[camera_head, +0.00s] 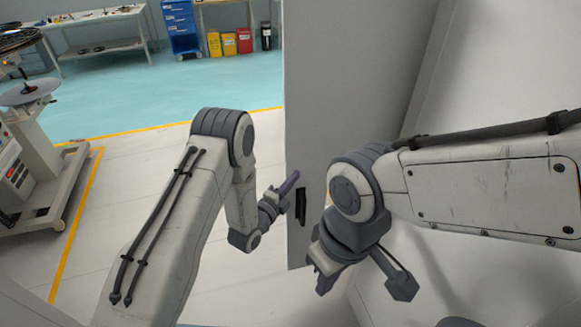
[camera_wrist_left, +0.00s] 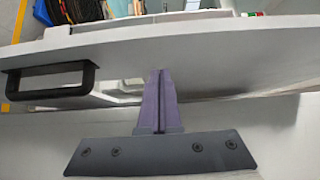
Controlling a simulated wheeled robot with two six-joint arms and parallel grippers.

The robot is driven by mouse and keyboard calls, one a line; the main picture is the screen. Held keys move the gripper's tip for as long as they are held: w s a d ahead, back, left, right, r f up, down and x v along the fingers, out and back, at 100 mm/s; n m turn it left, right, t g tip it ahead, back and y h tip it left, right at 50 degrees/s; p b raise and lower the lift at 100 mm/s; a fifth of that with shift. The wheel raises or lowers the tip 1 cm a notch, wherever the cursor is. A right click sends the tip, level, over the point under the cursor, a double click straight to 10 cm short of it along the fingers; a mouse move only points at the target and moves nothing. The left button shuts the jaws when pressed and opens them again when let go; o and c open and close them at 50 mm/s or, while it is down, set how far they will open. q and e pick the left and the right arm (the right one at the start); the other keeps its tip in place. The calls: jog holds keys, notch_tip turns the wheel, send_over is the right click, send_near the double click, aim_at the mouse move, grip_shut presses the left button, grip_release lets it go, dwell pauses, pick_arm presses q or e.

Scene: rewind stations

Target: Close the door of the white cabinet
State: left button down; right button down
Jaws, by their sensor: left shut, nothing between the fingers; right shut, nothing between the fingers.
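The cabinet door (camera_head: 345,80) stands as a tall light-grey panel in the middle of the head view. Its black bar handle (camera_head: 302,205) is near its left edge. White cabinet surfaces (camera_head: 500,75) lie to the right of it. My left gripper (camera_head: 292,181) is shut and empty, its tips beside the door's left edge near the handle. In the left wrist view the shut purple fingers (camera_wrist_left: 158,75) point at the door panel (camera_wrist_left: 215,55), right of the handle (camera_wrist_left: 48,80); contact cannot be told. My right gripper (camera_head: 324,286) is shut and empty, low in front of the door.
A machine with a reel (camera_head: 28,95) stands at the left. A workbench (camera_head: 95,20), a blue drawer unit (camera_head: 181,28) and coloured bins (camera_head: 229,43) are at the back. The pale floor (camera_head: 130,165) left of the door is clear.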

pick_arm(q)
jog(key=shift+w+a+p, duration=0.2)
jog(key=shift+w, duration=0.45)
jog(key=shift+w+a+p, duration=0.2)
jog(key=shift+w, duration=0.45)
